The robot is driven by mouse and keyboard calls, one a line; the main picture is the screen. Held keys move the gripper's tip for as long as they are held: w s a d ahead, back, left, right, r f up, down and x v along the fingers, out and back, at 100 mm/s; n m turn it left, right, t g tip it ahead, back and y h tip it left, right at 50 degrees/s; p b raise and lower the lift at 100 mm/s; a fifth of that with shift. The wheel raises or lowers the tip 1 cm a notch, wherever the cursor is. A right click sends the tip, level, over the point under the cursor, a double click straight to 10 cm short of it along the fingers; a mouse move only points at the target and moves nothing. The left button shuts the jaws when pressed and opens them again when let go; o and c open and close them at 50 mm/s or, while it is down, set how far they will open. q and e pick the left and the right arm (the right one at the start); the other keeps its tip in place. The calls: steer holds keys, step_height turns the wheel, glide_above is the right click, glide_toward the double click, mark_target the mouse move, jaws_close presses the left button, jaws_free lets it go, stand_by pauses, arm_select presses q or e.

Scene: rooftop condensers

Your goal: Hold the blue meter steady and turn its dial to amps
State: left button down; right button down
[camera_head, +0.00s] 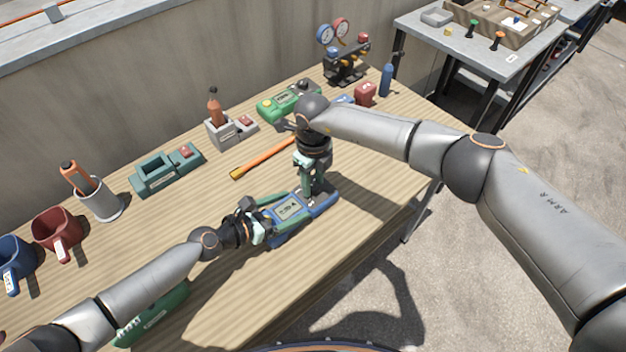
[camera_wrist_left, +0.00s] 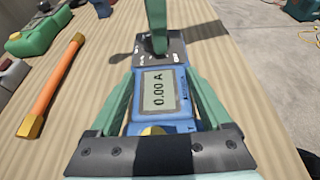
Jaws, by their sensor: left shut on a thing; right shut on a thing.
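The blue meter (camera_head: 318,202) lies on the wooden bench, and it fills the middle of the left wrist view (camera_wrist_left: 149,128). Its display reads 0.00 A. My left gripper (camera_head: 272,212) is shut on the meter's body, with one green finger along each side. My right gripper (camera_head: 318,191) comes down from above onto the dial end of the meter. Its green finger (camera_wrist_left: 157,30) stands over the dark dial face (camera_wrist_left: 175,50) in the left wrist view. The dial knob is mostly hidden by the finger, so its pointer cannot be seen.
An orange rod with brass ends (camera_head: 262,158) lies behind the meter. A green meter (camera_head: 282,104), a teal dock (camera_head: 165,172), a grey cup (camera_head: 100,200) and a red mug (camera_head: 55,232) stand farther back. A green object (camera_head: 152,315) lies near the front edge.

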mark_target(313, 186)
arm_select(q)
steer(key=shift+f, duration=0.1)
arm_select(e)
steer(key=shift+m, duration=1.6)
steer(key=shift+c, duration=2.2)
jaws_free()
steer(key=shift+r, duration=0.1)
step_height(313, 186, up, 12)
arm_select(q)
jaws_free()
